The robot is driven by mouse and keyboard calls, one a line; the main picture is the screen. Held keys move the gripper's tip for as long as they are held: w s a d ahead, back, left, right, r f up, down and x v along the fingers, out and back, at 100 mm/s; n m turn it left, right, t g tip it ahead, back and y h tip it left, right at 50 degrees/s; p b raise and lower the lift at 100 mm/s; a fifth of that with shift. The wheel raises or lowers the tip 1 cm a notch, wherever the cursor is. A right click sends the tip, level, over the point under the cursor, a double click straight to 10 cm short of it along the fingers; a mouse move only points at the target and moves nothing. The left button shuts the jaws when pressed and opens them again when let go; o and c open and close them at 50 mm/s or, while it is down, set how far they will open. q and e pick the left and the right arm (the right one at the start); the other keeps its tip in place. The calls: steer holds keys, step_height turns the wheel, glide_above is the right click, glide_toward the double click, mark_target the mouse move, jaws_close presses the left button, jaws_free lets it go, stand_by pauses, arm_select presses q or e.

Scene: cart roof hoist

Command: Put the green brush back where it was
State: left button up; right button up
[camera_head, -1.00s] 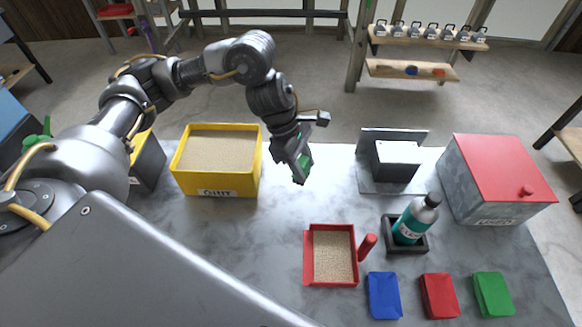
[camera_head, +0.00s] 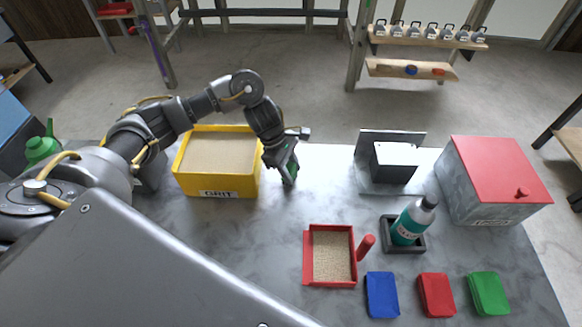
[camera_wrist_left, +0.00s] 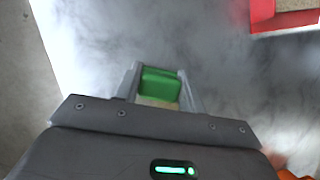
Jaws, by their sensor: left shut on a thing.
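The green brush is held in my left gripper (camera_head: 289,176). In the left wrist view the brush (camera_wrist_left: 160,83) is a green block with a tan part below it, between the two fingers of the gripper (camera_wrist_left: 163,92). In the head view only a bit of green shows at the fingers, just right of the yellow GRIT box. I cannot tell whether the brush touches the table. My right gripper is not in view.
The yellow GRIT box (camera_head: 219,191) stands left of the gripper. A red tray (camera_head: 306,262) of grain, a teal bottle (camera_head: 409,222), a red-lidded box (camera_head: 490,165), and blue (camera_head: 382,295), red (camera_head: 436,294) and green (camera_head: 488,293) blocks stand to the right. The table's middle is clear.

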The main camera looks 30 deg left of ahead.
arm_select(q)
steer(key=shift+f, duration=0.15)
steer(key=o, duration=1.1)
steer(key=shift+c, duration=0.2)
steer(key=shift+r, duration=0.3)
steer(key=b+v, duration=0.1)
steer(key=v, duration=1)
steer(key=shift+a+r, duration=0.15)
steer(key=shift+r, duration=0.25)
